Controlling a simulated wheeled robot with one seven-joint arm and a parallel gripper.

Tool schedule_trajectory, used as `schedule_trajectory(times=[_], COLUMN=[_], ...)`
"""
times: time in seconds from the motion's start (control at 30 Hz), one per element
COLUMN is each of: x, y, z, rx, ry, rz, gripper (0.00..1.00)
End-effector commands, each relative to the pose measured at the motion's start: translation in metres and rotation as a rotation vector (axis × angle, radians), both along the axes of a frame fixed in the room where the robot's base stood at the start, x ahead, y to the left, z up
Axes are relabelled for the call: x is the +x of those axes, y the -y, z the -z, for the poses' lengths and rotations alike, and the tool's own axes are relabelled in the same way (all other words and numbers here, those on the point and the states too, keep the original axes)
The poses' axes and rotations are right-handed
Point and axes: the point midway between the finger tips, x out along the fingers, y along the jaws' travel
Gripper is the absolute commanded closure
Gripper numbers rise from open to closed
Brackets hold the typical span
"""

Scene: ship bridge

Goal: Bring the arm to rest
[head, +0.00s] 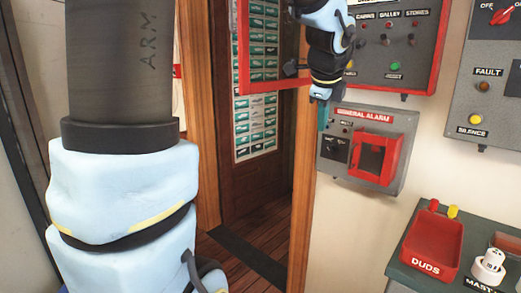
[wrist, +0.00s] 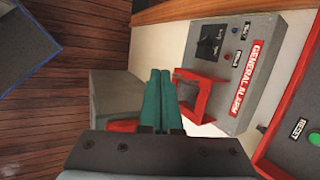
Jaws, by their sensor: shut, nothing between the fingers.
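My gripper (head: 322,115) hangs in front of the wall beside the general alarm panel (head: 333,170) in the head view. In the wrist view its two green fingers (wrist: 160,88) are pressed together with nothing between them. The general alarm panel also shows in the wrist view (wrist: 221,70), with its red frame (wrist: 192,97) just right of the fingertips. I cannot tell whether the fingers touch the panel. My arm runs up out of the top of the head view.
A panel with switches and lamps (head: 395,75) is behind my arm. A fault panel (head: 485,110) is at the right. A red duds tray (head: 432,243) stands on a green-grey top at the lower right. A doorway with wooden floor (head: 255,235) is at the middle.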

Motion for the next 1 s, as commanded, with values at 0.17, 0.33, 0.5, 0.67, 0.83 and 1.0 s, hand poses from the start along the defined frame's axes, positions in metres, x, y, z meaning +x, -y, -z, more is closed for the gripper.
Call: schedule_trajectory(times=[0.17, 0.33, 0.5, 0.67, 0.83, 1.0], x=[-0.018, -0.058, -0.099, -0.119, -0.122, -0.122], y=[-0.087, -0.158, -0.201, -0.217, -0.219, -0.219], z=[0.076, 0.135, 0.171, 0.185, 0.187, 0.187], rx=[-0.218, -0.415, -0.548, -0.607, -0.617, -0.616], ry=[-0.199, -0.331, -0.389, -0.4, -0.401, -0.401], rz=[-0.598, -1.221, -1.708, -1.934, -1.973, -1.969], gripper=[1.0, 1.0, 1.0, 1.0, 1.0, 1.0])
